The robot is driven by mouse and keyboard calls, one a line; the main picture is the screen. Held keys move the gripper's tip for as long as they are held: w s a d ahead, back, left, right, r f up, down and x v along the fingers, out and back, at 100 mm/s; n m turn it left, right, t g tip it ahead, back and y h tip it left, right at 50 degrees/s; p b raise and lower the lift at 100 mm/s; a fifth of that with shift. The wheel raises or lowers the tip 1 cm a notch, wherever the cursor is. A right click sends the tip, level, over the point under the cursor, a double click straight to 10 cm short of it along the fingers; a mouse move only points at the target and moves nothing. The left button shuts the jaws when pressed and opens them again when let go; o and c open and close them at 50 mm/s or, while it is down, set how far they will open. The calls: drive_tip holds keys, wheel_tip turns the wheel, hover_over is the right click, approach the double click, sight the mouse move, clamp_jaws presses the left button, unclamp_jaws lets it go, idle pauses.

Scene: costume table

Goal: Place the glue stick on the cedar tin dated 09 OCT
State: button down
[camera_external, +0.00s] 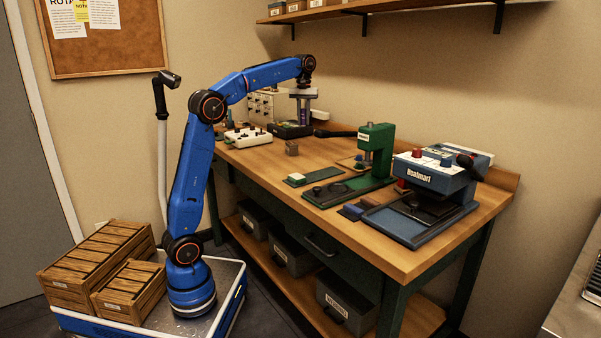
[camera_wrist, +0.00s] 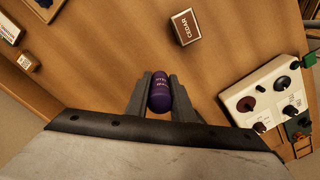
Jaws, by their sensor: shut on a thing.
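A purple glue stick (camera_wrist: 159,97) is gripped between the two grey fingers of my gripper (camera_wrist: 160,88) in the wrist view. In the external view my gripper (camera_external: 303,108) points down above the back left of the workbench. A small brown box labelled CEDAR (camera_wrist: 184,27) lies on the wood in the wrist view, beyond the fingertips and apart from the glue stick. Any date on it is too small to read. A small brown box (camera_external: 291,148) on the bench in the external view looks like the same one.
A white panel with knobs (camera_external: 248,136) sits on the bench; the wrist view shows it at right (camera_wrist: 280,99). A green press (camera_external: 376,150) and a blue Beatmart machine (camera_external: 434,175) stand to the right. Bare wood surrounds the CEDAR box. A shelf (camera_external: 330,9) hangs above.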

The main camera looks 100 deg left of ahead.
wheel_tip(320, 180, up, 4)
hover_over(292, 143)
drive_tip(key=shift+s+a+f, duration=0.1)
drive_tip(key=shift+a+f, duration=0.05)
drive_tip(key=shift+f, duration=4.85)
drive_tip(key=c, duration=1.5)
unclamp_jaws()
drive_tip(key=shift+f, duration=0.15)
drive_tip(key=shift+c, duration=0.2)
wheel_tip(292, 143, up, 12)
drive_tip(key=shift+r, duration=0.2)
